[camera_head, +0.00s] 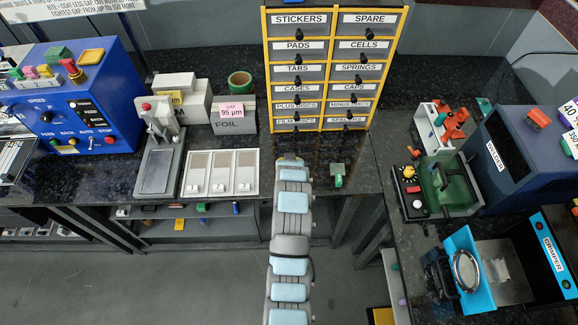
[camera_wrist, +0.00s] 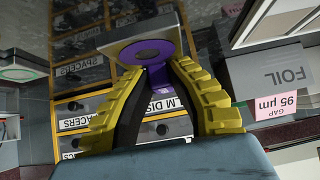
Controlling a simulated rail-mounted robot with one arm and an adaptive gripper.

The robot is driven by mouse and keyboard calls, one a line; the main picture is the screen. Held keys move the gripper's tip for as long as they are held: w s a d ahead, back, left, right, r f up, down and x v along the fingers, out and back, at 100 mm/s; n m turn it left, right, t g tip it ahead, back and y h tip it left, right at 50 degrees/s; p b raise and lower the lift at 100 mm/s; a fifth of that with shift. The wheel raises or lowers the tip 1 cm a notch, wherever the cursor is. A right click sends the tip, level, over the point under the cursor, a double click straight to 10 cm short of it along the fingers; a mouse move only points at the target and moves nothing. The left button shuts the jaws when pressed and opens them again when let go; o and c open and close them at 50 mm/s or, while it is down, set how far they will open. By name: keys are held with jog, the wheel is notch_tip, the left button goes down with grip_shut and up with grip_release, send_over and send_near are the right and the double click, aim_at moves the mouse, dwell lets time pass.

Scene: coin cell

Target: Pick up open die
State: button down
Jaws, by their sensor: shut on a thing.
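My gripper (camera_wrist: 162,68) shows in the wrist view with two yellow ribbed fingers closed toward each other at the tips. Between the tips is the die, a grey square block (camera_wrist: 124,46) with a purple round part (camera_wrist: 147,52) and a purple stem. I take this to be the open die. Its far side is hidden. In the head view my arm reaches up to the counter's front edge, and the gripper and the held die cannot be made out there.
A small green-handled piece (camera_head: 338,175) stands on the counter to the right of my arm. A white three-bay tray (camera_head: 221,173) and FOIL box (camera_head: 234,117) are to the left. A yellow-framed drawer cabinet (camera_head: 333,70) stands behind. A green-and-black press (camera_head: 440,185) is at right.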

jog(key=v, duration=0.8)
jog(key=shift+a+r, duration=0.15)
jog(key=shift+r, duration=0.15)
jog(key=p+v, duration=0.2)
jog(key=v, duration=0.9)
jog(key=shift+s+p, duration=0.3)
jog(key=shift+p, duration=0.1)
jog(key=shift+a+f, duration=0.1)
jog(key=shift+f, duration=0.05)
